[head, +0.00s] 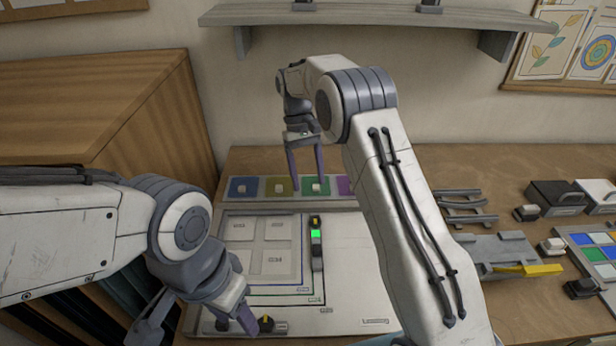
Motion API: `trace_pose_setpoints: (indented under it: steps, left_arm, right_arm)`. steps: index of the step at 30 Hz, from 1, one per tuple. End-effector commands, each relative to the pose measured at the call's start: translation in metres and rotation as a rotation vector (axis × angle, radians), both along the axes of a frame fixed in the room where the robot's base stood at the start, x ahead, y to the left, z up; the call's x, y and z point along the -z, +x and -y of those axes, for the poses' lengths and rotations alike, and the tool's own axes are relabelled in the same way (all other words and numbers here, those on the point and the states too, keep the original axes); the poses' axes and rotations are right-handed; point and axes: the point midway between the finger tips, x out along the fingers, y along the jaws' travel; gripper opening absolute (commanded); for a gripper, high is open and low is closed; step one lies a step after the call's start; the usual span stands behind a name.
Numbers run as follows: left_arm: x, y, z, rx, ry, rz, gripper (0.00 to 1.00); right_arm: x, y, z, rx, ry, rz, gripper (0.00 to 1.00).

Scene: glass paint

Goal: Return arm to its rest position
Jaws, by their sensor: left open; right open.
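My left gripper (195,322) comes in from the left and hangs low over the near left corner of the white work board (355,285). Its fingers are spread and I see nothing between them. My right gripper (304,160) reaches across to the back of the board, above the row of coloured squares. Its fingers point down, open and empty. My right arm hides the right part of the board.
A dark tool with a green light (316,234) stands on the board. Coloured squares (280,187) line its back edge. A grey stand with a yellow piece (541,268) and a tile tray (603,253) lie at right. A wooden cabinet (150,110) stands at left, a shelf (370,16) above.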

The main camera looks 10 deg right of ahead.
Motion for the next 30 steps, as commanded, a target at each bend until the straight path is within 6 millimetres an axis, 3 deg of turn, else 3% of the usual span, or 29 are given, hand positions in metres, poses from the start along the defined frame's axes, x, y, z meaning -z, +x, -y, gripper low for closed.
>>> trace_pose_setpoints:
  steps: [8,11,14,18,22,26,30]
  left_arm:
    - [0.0,0.0,0.0,0.0,0.0,0.0,0.5]
    - [0.0,0.0,0.0,0.0,0.0,0.0,0.5]
    - [0.0,0.0,0.0,0.0,0.0,0.0,0.5]
    - [0.0,0.0,0.0,0.0,0.0,0.0,0.5]
    - [0.0,0.0,0.0,0.0,0.0,0.0,0.5]
    - [0.0,0.0,0.0,0.0,0.0,0.0,0.5]
    - [0.0,0.0,0.0,0.0,0.0,0.0,0.5]
  right_arm:
    - [-0.001,-0.001,-0.002,-0.003,0.001,0.002,0.7]
    - [-0.012,-0.01,-0.015,-0.027,0.007,0.021,0.7]
    - [-0.031,-0.032,-0.039,-0.073,0.023,0.06,0.7]
    - [-0.06,-0.085,-0.077,-0.161,0.059,0.138,0.7]
    - [-0.076,-0.146,-0.1,-0.24,0.099,0.208,0.7]
    - [-0.08,-0.212,-0.108,-0.314,0.146,0.272,0.7]
    - [-0.072,-0.275,-0.104,-0.38,0.194,0.331,0.7]
